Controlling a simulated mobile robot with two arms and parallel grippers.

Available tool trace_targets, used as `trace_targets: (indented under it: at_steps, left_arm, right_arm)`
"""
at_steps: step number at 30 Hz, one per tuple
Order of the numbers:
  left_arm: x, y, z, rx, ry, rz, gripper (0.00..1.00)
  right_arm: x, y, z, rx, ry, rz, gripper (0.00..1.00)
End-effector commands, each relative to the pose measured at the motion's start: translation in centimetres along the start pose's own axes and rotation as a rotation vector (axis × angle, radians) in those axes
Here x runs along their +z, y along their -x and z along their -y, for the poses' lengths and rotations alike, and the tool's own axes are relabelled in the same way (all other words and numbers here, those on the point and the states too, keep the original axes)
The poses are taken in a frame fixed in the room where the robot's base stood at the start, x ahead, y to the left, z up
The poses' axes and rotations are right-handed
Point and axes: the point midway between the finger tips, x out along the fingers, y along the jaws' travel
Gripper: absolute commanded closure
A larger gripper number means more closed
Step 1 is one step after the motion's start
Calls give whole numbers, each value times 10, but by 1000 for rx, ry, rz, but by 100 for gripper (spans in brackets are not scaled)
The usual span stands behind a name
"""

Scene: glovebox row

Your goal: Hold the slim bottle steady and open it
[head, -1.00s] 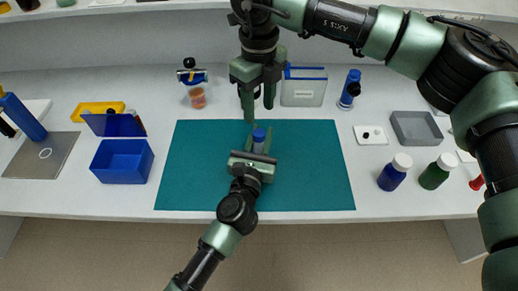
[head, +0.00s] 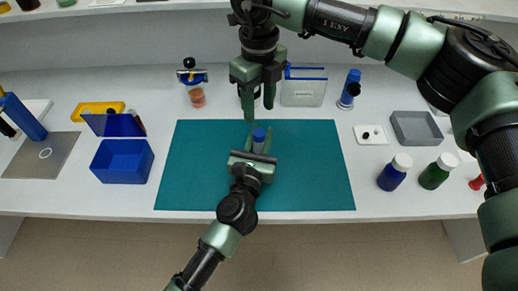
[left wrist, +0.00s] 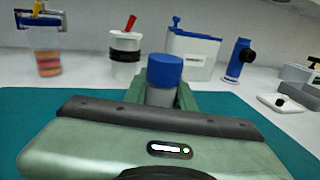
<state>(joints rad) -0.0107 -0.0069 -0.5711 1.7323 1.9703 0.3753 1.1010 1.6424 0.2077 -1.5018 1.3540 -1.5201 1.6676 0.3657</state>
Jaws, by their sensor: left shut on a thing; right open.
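The slim bottle (head: 257,146) stands upright on the teal mat (head: 310,170), with a blue cap (head: 259,134) on it. In the left wrist view the blue cap (left wrist: 165,70) sits on a grey body (left wrist: 161,97). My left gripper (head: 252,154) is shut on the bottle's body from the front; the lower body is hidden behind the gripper. My right gripper (head: 258,108) is open and empty, pointing down above and slightly behind the cap, apart from it.
An open blue box (head: 122,162) stands left of the mat. Blue (head: 394,172) and green (head: 436,172) white-capped bottles and a grey tray (head: 416,128) are at right. A clear blue-rimmed container (head: 304,90) stands behind. The mat around the bottle is clear.

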Motion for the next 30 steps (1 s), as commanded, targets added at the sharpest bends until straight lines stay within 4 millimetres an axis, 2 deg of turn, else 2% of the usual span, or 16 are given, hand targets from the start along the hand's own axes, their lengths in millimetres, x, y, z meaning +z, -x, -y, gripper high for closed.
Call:
trace_targets:
  at_steps: [13,17,23,30]
  left_arm:
    - [0,0,0,0,0,1,100]
    - [0,0,0,0,0,1,100]
    - [0,0,0,0,0,1,100]
    - [0,0,0,0,0,1,100]
  right_arm:
    - [0,0,0,0,-7,0,55]
    - [0,0,0,1,-89,0,55]
    - [0,0,-1,3,-441,1,55]
    - [-1,0,-1,5,-987,2,55]
